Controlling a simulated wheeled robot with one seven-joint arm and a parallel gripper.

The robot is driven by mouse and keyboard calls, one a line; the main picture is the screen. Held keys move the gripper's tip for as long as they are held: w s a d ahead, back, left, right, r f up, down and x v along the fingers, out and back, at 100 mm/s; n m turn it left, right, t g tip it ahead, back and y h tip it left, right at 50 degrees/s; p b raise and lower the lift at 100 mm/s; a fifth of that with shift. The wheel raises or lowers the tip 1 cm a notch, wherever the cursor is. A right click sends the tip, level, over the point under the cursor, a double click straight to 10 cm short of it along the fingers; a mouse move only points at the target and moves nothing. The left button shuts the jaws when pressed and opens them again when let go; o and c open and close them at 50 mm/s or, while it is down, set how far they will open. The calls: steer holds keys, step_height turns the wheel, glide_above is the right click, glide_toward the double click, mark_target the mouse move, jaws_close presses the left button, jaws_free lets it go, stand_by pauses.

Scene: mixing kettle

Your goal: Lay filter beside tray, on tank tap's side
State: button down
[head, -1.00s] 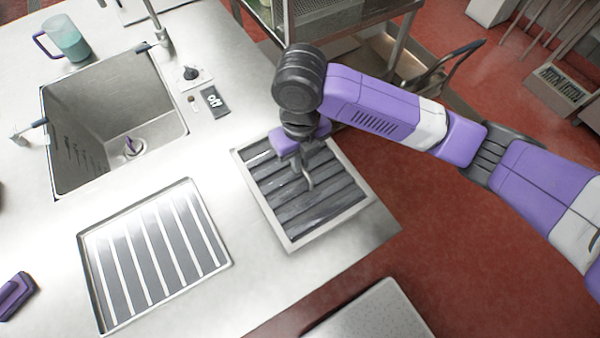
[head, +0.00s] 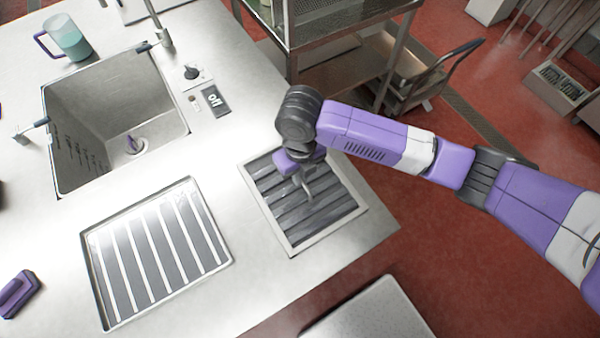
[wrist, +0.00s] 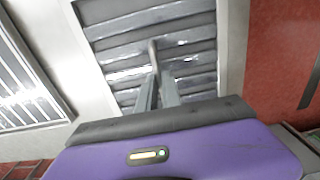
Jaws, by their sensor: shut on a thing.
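The filter (head: 272,212), a pale square frame with dark slats, is flat over the counter's right end. My gripper (head: 307,190) is above its middle, shut on the small curved handle; the wrist view shows the fingers (wrist: 157,88) meeting at the handle of the filter (wrist: 195,50). I cannot tell whether the filter touches the counter. The tray (head: 158,255), a silver-rimmed slatted panel, is left of the filter, with bare counter between them. The tank (head: 115,120) is a steel basin beyond the tray; a tap (head: 160,35) stands at its far right corner.
A dark "off" panel (head: 215,100) and a knob (head: 192,72) lie right of the basin. A purple-handled jug (head: 70,40) stands behind it. A purple object (head: 18,293) lies at the left. The counter (head: 225,310) ends just right of the filter. A shelf rack (head: 335,60) stands beyond.

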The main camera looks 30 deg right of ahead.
steer(key=c, duration=1.9)
jaws_free()
steer(key=shift+f, duration=0.15)
steer(key=o, duration=0.4)
